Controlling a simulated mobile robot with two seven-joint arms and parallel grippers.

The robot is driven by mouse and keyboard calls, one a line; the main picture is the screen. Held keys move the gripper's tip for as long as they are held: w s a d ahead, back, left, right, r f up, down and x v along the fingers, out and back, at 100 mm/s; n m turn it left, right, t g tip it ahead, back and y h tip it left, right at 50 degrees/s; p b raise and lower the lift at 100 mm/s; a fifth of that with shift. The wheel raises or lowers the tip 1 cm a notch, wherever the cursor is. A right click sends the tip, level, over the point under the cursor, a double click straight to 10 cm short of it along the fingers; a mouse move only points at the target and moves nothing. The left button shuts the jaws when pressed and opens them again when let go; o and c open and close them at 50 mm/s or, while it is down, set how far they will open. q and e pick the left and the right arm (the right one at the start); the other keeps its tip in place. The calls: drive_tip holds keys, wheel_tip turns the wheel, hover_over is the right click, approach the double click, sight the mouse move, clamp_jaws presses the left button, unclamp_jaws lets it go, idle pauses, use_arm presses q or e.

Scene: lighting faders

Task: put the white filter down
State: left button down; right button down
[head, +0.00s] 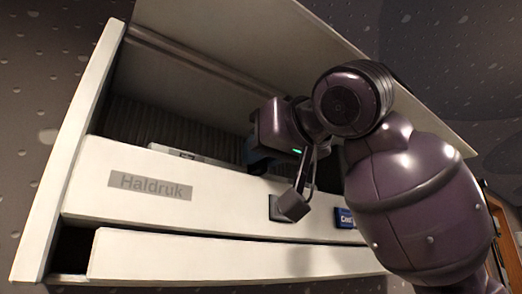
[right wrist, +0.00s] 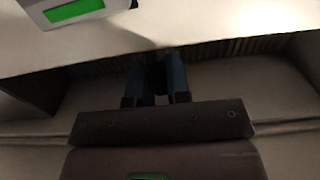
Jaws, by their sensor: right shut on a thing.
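My right gripper (head: 259,160) reaches in from the right, over the front panel and into the open white cabinet. Its blue fingers also show in the right wrist view (right wrist: 158,82), close together and pointing into the dark interior. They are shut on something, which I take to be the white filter. The filter itself cannot be made out; the spot between the fingertips is dark and mostly hidden. My left gripper is not in view.
The raised lid (head: 300,45) slopes above my arm. A grey block on a loop (head: 292,206) hangs at the front. A device with a green screen (right wrist: 75,10) shows in the wrist view.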

drive_tip(key=shift+f, duration=0.15)
drive_tip(key=shift+s, duration=0.1)
drive_tip(key=shift+f, duration=0.15)
drive_tip(key=c, duration=1.1)
unclamp_jaws()
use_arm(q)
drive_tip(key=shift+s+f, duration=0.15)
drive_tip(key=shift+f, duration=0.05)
use_arm(e)
drive_tip(key=shift+r, duration=0.2)
use_arm(q)
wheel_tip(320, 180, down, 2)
drive_tip(key=b, duration=0.2)
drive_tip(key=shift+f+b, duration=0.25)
drive_tip(key=shift+b, duration=0.05)
use_arm(e)
drive_tip(key=v, duration=1.2)
